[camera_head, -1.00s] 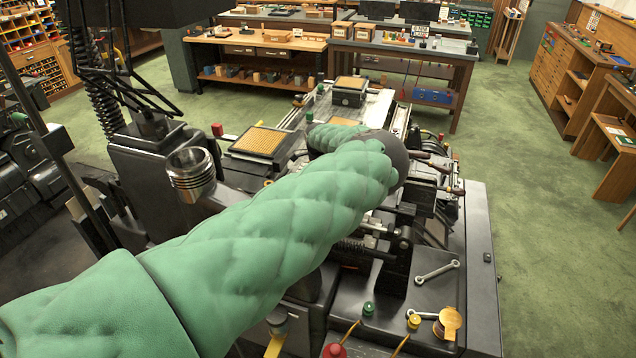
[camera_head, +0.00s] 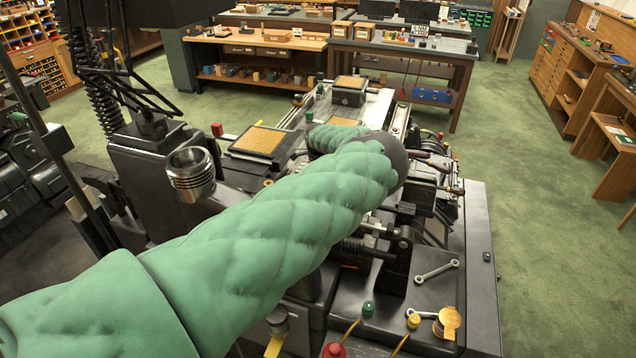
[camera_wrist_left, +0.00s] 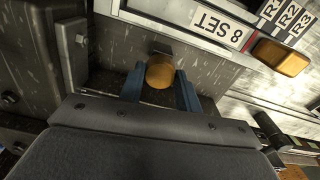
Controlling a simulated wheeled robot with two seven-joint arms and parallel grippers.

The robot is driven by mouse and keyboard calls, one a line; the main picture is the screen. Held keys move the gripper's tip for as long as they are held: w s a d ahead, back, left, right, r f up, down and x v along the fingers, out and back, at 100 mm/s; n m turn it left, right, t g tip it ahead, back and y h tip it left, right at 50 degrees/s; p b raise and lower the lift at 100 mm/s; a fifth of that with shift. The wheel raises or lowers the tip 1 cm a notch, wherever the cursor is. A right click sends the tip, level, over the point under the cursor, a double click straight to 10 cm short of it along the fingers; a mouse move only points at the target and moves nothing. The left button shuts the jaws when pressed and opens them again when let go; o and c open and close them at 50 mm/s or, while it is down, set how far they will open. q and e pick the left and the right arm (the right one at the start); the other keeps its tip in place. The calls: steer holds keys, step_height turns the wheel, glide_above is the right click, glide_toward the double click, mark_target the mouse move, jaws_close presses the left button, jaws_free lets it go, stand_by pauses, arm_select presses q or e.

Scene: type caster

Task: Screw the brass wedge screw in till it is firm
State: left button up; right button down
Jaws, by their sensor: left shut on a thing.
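The brass wedge screw (camera_wrist_left: 160,71) shows its round head in the left wrist view, against the dark, worn metal of the machine. My left gripper (camera_wrist_left: 160,80) has its two blue fingers on either side of that head and is shut on it. How deep the screw sits cannot be told, as its shaft is hidden. In the head view my green-sleeved left arm reaches over the casting machine (camera_head: 480,240) and hides the gripper and the screw. My right gripper is not in view.
A plate marked "8 SET" (camera_wrist_left: 217,25) lies just beyond the screw, with an amber block (camera_wrist_left: 281,57) to its right. A spanner (camera_head: 437,271) and a brass-coloured spool (camera_head: 447,322) lie on the machine's right deck.

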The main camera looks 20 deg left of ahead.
arm_select(q)
steer(key=m, duration=0.5)
steer(key=shift+w+a+r, duration=0.1)
steer(key=shift+r, duration=0.05)
steer(key=m, duration=0.5)
steer(key=shift+m, duration=0.3)
steer(key=m, duration=0.5)
steer(key=shift+r, duration=0.1)
steer(key=m, duration=0.5)
steer(key=shift+w, duration=0.1)
steer(key=shift+m, duration=0.3)
steer(key=o, duration=0.8)
steer(key=shift+o, duration=0.8)
